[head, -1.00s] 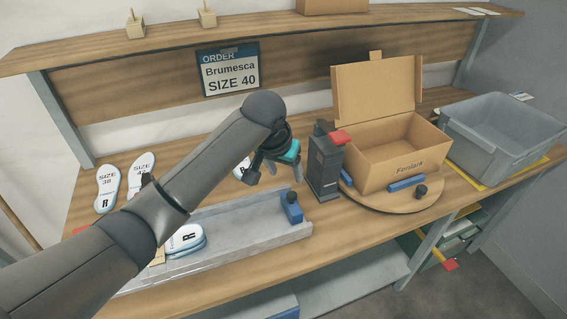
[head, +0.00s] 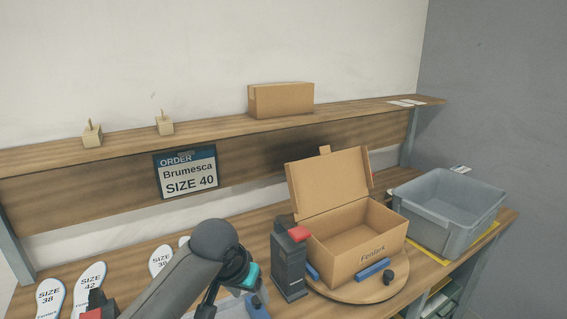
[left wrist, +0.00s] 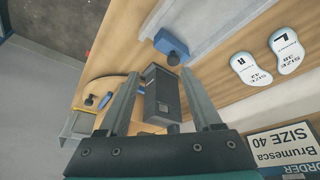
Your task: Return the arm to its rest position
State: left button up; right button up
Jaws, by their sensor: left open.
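My left arm comes in from the bottom of the head view. Its gripper (head: 232,296) is low in that view, left of the dark post with a red top (head: 289,262), and partly cut off by the frame edge. In the left wrist view my left gripper (left wrist: 160,74) is open, with nothing held between its two fingers. The dark post (left wrist: 162,97) shows beyond and between the fingers there. My right gripper is in neither view.
An open Fenlark box (head: 345,250) stands on the round wooden turntable (head: 350,291). A grey bin (head: 449,208) is at the right. Several insoles (head: 49,295) lie at the left. A shelf (head: 220,122) with a closed carton (head: 281,100) runs behind, above the order sign (head: 187,172).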

pick_arm(q)
jog(key=s+f, duration=0.8)
jog(key=s, duration=0.6)
jog(key=s+a+f+n+y, duration=0.1)
jog(key=s+a, duration=0.7)
jog(key=s, duration=0.6)
notch_tip(320, 180, down, 26)
jog(key=g+b, duration=0.2)
jog(key=b, duration=0.4)
jog(key=s+a+f+b, duration=0.1)
jog(key=s+f+b, duration=0.1)
jog(key=s+f, duration=0.6)
jog(key=s+a+f+g+b, duration=0.1)
jog(key=s+f+b, duration=0.2)
jog(key=s+f, duration=0.5)
notch_tip(320, 180, down, 6)
jog(key=shift+s+a+r+y, duration=0.2)
jog(key=shift+s+a+y, duration=0.1)
jog(key=shift+a, duration=0.05)
